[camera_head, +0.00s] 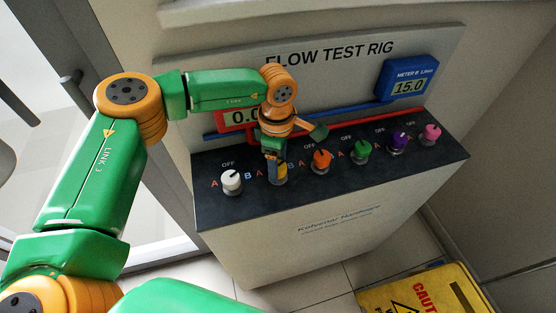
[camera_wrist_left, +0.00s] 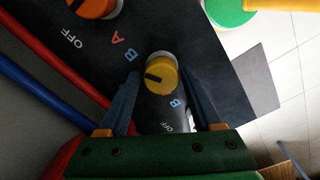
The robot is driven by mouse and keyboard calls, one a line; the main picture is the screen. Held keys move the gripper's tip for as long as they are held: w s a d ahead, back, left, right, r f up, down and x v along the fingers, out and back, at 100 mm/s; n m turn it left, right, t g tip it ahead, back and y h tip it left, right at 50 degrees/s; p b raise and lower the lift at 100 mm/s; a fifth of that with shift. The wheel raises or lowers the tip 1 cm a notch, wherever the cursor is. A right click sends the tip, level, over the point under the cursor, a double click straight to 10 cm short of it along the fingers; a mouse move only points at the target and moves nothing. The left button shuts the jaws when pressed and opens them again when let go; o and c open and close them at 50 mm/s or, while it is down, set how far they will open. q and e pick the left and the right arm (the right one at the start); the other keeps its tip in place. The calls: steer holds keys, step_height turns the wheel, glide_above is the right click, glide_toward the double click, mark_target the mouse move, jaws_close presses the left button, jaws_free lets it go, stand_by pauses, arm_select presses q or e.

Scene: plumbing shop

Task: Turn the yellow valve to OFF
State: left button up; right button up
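The yellow valve (camera_head: 281,173) is the second knob from the left on the dark top of the flow test rig, partly hidden behind my left gripper (camera_head: 273,162). In the left wrist view the yellow valve (camera_wrist_left: 161,74) sits between the two fingers of my left gripper (camera_wrist_left: 162,78), which are open with one on each side. Gaps show between the fingers and the knob. Its dark pointer mark faces left in that view; I cannot tell which label it lines up with. Its OFF label is hidden. My right gripper is out of view.
A white knob (camera_head: 231,181) stands left of the yellow valve. An orange knob (camera_head: 321,160), a green knob (camera_head: 361,151), a purple knob (camera_head: 397,143) and a pink knob (camera_head: 431,134) stand to its right. The blue meter (camera_head: 405,80) reads 15.0. The red meter (camera_head: 234,119) is partly covered.

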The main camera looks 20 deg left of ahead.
arm_select(q)
steer(key=shift+s+r, duration=0.1)
steer(key=shift+s, duration=0.05)
steer(key=c, duration=0.3)
jaws_close()
